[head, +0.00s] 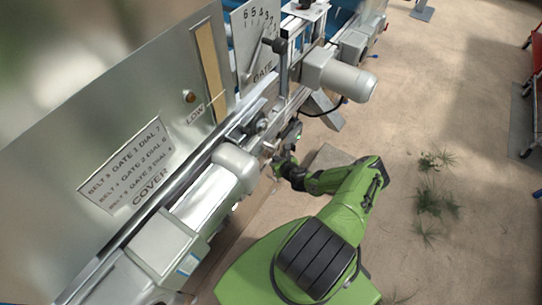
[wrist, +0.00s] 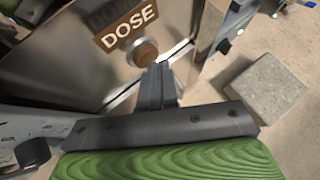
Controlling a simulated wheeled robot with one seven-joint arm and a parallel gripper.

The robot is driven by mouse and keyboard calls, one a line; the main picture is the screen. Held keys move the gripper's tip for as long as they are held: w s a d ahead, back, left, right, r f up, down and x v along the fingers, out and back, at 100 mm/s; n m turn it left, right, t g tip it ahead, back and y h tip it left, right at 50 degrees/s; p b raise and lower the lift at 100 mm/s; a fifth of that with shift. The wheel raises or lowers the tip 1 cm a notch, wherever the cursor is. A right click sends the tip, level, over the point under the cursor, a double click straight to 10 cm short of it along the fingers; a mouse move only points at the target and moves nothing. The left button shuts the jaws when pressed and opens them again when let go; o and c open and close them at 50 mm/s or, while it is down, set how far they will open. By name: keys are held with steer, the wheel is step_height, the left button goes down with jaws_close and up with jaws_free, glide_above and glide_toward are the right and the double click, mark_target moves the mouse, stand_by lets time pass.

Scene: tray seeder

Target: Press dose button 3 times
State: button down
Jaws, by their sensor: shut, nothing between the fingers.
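In the wrist view, the dose button (wrist: 146,52) is a round brown knob on a shiny metal panel. It sits just below a brown label reading DOSE (wrist: 130,28). My gripper (wrist: 160,68) is shut and empty, with its tips right below and slightly right of the button. Whether the tips touch the button or stop short of it, I cannot tell. In the head view, my gripper (head: 292,140) is small at the end of my green arm, beside the machine's side. The dose button does not show clearly there.
A grey block (wrist: 264,92) lies right of my gripper in the wrist view. In the head view, a GATE dial plate (head: 255,38), a grey motor (head: 345,78) and a COVER panel (head: 135,165) belong to the machine. Grass tufts (head: 435,195) dot the open floor at right.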

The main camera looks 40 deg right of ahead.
steer(key=shift+w+a, duration=0.1)
steer(key=shift+w, duration=0.15)
stand_by(0.4)
steer(key=shift+s+d, duration=0.3)
steer(key=shift+s, duration=0.5)
steer(key=s, duration=0.1)
steer(key=s+d, duration=0.1)
steer(key=s, duration=0.2)
steer(key=shift+s+d+p, duration=0.35)
stand_by(2.1)
